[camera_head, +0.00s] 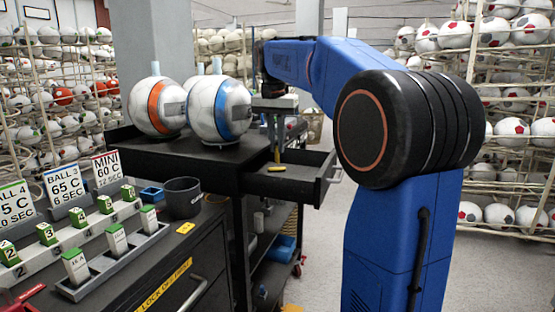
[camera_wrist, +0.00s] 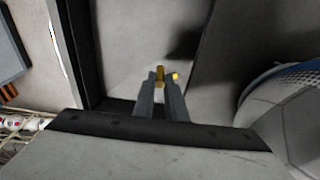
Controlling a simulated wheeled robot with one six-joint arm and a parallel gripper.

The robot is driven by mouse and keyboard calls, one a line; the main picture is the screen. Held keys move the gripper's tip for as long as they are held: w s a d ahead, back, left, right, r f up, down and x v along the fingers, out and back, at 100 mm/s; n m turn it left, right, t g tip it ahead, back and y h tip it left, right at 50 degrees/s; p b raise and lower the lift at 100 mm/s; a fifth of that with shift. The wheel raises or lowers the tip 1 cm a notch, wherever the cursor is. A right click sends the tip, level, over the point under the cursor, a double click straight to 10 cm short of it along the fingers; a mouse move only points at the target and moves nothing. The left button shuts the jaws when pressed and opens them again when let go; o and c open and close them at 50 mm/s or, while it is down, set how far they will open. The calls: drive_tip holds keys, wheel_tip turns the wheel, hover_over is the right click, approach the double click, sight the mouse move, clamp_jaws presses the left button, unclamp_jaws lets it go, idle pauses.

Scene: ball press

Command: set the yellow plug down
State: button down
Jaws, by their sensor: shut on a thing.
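The yellow plug (camera_wrist: 160,76) is between the fingertips of my gripper (camera_wrist: 160,84) in the wrist view. A second small yellow piece (camera_wrist: 175,76) shows beside the right fingertip; I cannot tell if it is part of the plug. The drawer's grey floor (camera_wrist: 135,45) lies below the fingers. I cannot tell whether the plug touches it.
A dark cup (camera_head: 182,197), a blue tray (camera_head: 151,195) and racks of green-topped blocks (camera_head: 115,240) are on the nearer bench. Ball shelves (camera_head: 515,110) stand right.

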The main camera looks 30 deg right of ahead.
sight(277, 149)
drive_tip(key=shift+f, duration=2.2)
drive_tip(key=c, duration=1.8)
unclamp_jaws()
drive_tip(key=shift+f, duration=0.1)
wheel_tip(277, 149, up, 12)
drive_tip(key=s+a, duration=0.1)
drive_tip(key=shift+a, duration=0.15)
drive_tip(key=shift+s, duration=0.15)
